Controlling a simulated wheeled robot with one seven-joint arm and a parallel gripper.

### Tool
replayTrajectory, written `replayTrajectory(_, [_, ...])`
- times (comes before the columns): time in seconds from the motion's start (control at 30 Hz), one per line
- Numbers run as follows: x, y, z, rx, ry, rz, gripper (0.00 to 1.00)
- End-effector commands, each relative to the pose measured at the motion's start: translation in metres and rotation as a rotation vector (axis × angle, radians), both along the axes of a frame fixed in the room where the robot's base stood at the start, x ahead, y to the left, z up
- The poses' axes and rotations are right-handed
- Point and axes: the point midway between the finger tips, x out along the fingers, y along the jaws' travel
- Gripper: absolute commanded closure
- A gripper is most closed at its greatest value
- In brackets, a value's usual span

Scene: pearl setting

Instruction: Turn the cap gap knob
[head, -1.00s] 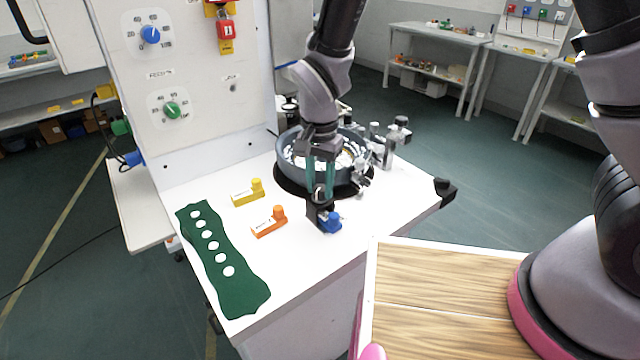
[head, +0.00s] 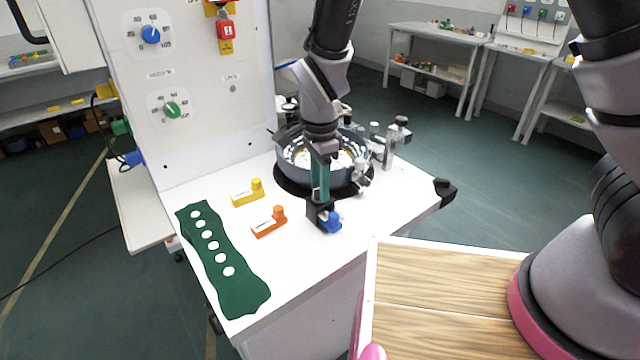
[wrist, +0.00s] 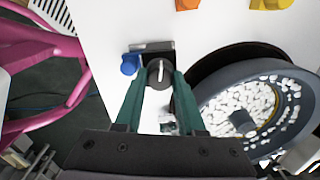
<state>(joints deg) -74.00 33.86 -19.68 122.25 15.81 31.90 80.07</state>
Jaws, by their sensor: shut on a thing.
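The cap gap knob, a dark round knob with a pale pointer line (wrist: 158,72), sits on a small black block (head: 316,214) at the front of the white table. A small blue knob (head: 331,219) sticks out of the block's side and also shows in the wrist view (wrist: 129,66). My gripper (wrist: 160,80) points down with its two green fingers shut on the dark knob, one on each side. In the head view my gripper (head: 319,199) hides most of the dark knob.
A grey bowl feeder (head: 290,172) with many pale pieces stands right behind my gripper. Yellow (head: 245,196) and orange (head: 268,226) knobbed blocks and a green mat with white discs (head: 236,290) lie to the left. A panel with blue and green dials (head: 190,80) rises behind.

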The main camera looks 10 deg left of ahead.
Motion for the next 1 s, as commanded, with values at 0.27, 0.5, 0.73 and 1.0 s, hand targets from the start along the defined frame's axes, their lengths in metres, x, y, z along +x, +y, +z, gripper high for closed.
replayTrajectory(0.27, [0.001, 0.001, 0.000, 0.001, -0.002, -0.009, 1.00])
replayTrajectory(0.5, [0.001, 0.000, 0.000, 0.001, -0.002, -0.008, 0.39])
replayTrajectory(0.73, [0.000, 0.000, 0.000, 0.001, -0.001, -0.008, 0.31])
replayTrajectory(1.0, [0.000, 0.001, 0.016, 0.003, -0.003, -0.008, 0.31])
